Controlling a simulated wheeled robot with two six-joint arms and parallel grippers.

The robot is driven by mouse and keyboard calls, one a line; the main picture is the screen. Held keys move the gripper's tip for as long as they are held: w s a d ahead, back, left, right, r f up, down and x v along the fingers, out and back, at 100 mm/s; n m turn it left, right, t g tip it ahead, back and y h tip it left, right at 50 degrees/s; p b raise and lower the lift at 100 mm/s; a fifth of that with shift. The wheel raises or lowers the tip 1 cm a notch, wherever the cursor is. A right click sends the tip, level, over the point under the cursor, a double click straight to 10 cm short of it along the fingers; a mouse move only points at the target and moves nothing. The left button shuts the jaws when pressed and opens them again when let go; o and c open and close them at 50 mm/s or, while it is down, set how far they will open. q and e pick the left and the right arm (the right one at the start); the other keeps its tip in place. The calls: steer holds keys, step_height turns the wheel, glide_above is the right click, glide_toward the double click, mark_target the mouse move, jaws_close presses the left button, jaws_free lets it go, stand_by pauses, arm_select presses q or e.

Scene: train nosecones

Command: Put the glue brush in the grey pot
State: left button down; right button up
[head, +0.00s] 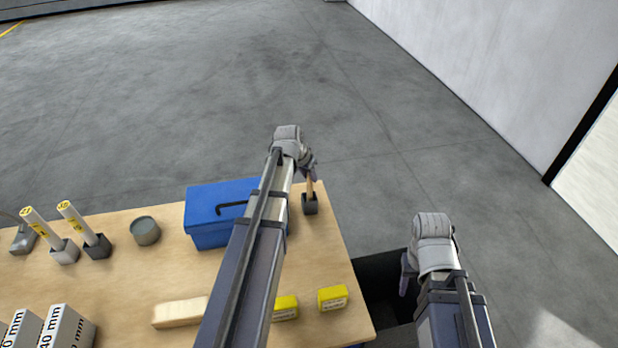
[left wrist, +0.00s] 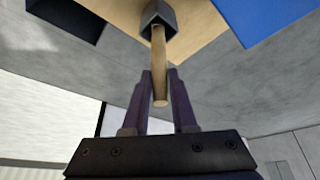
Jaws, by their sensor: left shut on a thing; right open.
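The glue brush shows as a wooden handle (head: 310,187) standing upright in a small dark square holder (head: 310,205) at the bench's far right corner. My left gripper (head: 312,174) is shut on the upper part of this handle. In the left wrist view the handle (left wrist: 159,65) runs between the two fingers (left wrist: 160,85), and its lower end is inside the holder (left wrist: 157,16); the bristles are hidden. My right gripper (head: 405,275) is open and empty, off the bench's right edge.
A blue toolbox (head: 210,232) with a dark handle stands between the pot and the brush holder. White tubes with yellow ends (head: 84,225) stand in blocks left of the pot. Yellow boxes (head: 333,298) and a pale wooden block (head: 180,312) lie nearer on the bench (head: 140,275).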

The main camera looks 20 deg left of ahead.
arm_select(q)
steer(key=shift+f, duration=0.25)
steer(key=c, duration=0.7)
jaws_free()
steer(key=shift+r, duration=0.1)
steer(key=shift+p+v, duration=0.6)
steer(key=shift+v, duration=0.15)
steer(key=p+v, duration=0.9)
steer(key=v, duration=0.1)
steer(key=shift+s+r+p, duration=0.1)
steer(key=shift+r+p, duration=0.3)
